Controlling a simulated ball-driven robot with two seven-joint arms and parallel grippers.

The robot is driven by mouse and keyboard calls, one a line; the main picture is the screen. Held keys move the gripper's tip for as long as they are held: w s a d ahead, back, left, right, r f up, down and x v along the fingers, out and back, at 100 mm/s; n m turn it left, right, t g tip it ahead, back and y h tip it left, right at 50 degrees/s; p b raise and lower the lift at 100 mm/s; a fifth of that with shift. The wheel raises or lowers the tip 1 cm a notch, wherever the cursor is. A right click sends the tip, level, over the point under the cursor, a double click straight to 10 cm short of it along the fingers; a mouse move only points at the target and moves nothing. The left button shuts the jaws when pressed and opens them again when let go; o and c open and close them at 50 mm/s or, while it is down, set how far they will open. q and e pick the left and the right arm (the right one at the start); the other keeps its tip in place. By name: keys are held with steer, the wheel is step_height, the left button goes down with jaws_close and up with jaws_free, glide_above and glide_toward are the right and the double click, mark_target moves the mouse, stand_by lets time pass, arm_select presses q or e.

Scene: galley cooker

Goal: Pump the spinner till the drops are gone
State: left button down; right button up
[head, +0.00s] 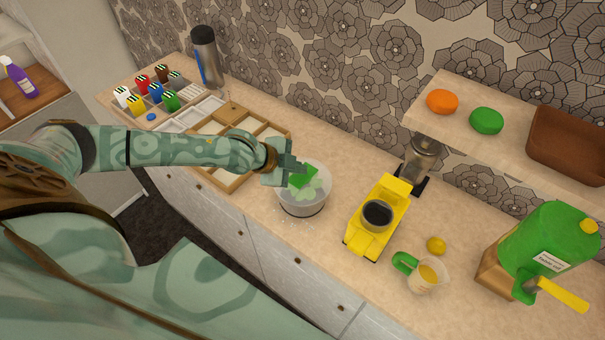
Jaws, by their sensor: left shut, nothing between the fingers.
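The salad spinner (303,211) is a round, clear-sided bowl standing on the counter in the middle of the head view. Pale green leaves show through its top, and a green part (301,176) sits near the middle of its lid. Small light specks, like drops, lie on the counter around its base. My left gripper (296,168) is shut and empty, over the lid at the green part. I cannot tell whether it touches the green part, as the fingers hide some of it. My right gripper is not in view.
Left are a wooden tray (238,181) and several small coloured packs (171,100). Right are a yellow machine (366,240), a measuring jug (424,278), a lemon (436,245) and a green dispenser (548,240). A shelf (459,119) overhangs the back right.

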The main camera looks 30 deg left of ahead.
arm_select(q)
steer(key=shift+f+b, duration=0.3)
steer(key=shift+f, duration=0.4)
stand_by(0.5)
steer(key=shift+s+f, duration=0.25)
stand_by(0.3)
steer(key=shift+w+r+p, duration=0.2)
steer(key=shift+r+p, duration=0.5)
steer(key=shift+p, duration=0.1)
steer(key=shift+r+p, duration=0.45)
steer(key=shift+r, duration=0.05)
steer(key=shift+r, duration=0.1)
